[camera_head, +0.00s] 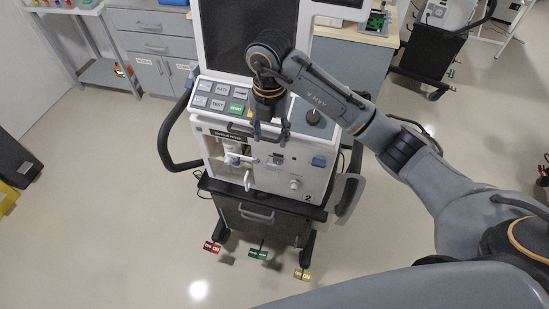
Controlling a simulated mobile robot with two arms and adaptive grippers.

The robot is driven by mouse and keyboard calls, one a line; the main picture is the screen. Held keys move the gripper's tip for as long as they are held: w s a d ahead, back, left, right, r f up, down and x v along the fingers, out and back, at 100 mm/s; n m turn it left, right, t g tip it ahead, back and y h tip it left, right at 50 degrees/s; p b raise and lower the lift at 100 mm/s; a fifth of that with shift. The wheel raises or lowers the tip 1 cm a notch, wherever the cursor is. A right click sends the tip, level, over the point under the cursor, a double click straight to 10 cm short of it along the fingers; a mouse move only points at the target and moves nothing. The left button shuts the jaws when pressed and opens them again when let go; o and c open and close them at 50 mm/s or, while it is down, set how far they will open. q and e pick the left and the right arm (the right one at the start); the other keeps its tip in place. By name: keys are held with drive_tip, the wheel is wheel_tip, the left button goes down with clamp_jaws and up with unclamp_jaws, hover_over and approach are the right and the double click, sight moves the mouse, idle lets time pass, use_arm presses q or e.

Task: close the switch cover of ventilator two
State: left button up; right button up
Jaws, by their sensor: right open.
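Ventilator two (262,178) stands in the middle of the camera_head view, a white cabinet on a dark wheeled base with a "2" at its lower right. A small switch fitting (277,159) is on its front panel, just below my right gripper (271,136). I cannot tell whether this fitting is the switch cover, or how its cover stands. My right gripper is open, pointing down in front of the panel's upper edge, with nothing seen between its fingers. My right arm comes in from the right and hides part of the screen and top. My left gripper is not in view.
The front also carries a blue part (318,161), a round knob (295,183) and white tubing (247,178). A key panel (222,98) and a black knob (313,116) are on top. Red, green and yellow tags (258,254) are at the base.

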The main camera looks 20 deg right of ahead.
sight(271, 165)
wheel_tip(271, 165, down, 11)
drive_tip(key=shift+f+p, duration=0.1)
drive_tip(key=shift+p, duration=1.05)
drive_tip(key=shift+f, duration=0.5)
clamp_jaws()
